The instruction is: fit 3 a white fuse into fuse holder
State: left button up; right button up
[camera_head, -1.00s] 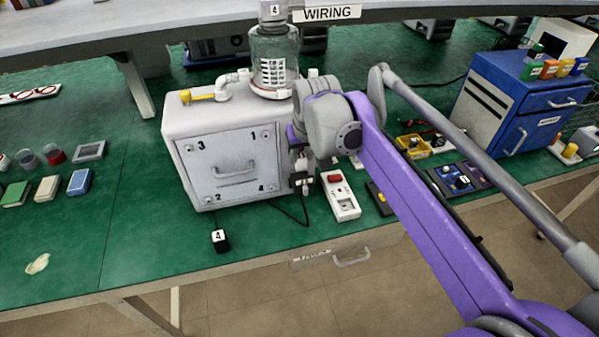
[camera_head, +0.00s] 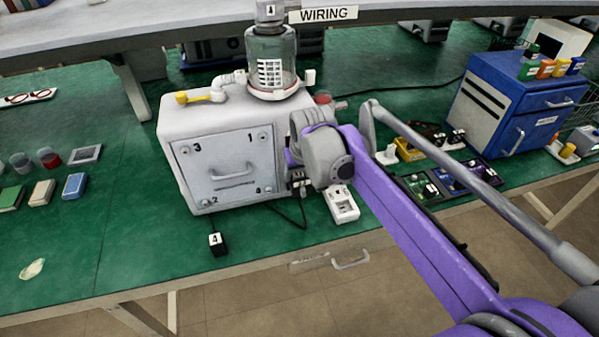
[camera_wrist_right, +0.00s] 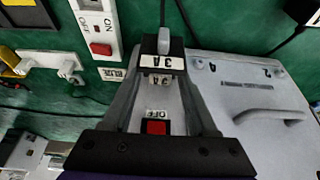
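My left gripper is not in view.
The grey machine (camera_head: 228,165) carries a glass canister (camera_head: 271,55). A red OFF switch (camera_wrist_right: 155,127) shows between the fingers, and a white switch strip (camera_wrist_right: 97,25) lies beside them. A black cable runs along the green bench (camera_head: 130,220), with free room at its left front.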

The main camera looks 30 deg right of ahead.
jog(key=p+v, duration=0.2)
jog(key=v, duration=1)
jog(key=s+a+f+n, duration=0.1)
jog(key=s+a+f, duration=0.2)
jog(key=s+f, duration=0.3)
jog(key=s+a+f+n, duration=0.1)
jog(key=s+a+f, duration=0.2)
jog(key=s+f, duration=0.3)
jog(key=s+a+f+y, duration=0.1)
jog(key=s+a+f, duration=0.2)
jog(key=s+f, duration=0.3)
notch_tip(320, 180, down, 4)
jog(key=shift+s+a+r+n+t, duration=0.2)
jog(key=shift+s+n+t, duration=0.15)
jog(key=shift+n+t, duration=0.05)
notch_tip(320, 180, up, 8)
jog(key=w+p, duration=0.1)
jog(key=p, duration=0.6)
jog(key=shift+w+r, duration=0.2)
jog(key=shift+w, duration=0.15)
jog(key=shift+w, duration=0.1)
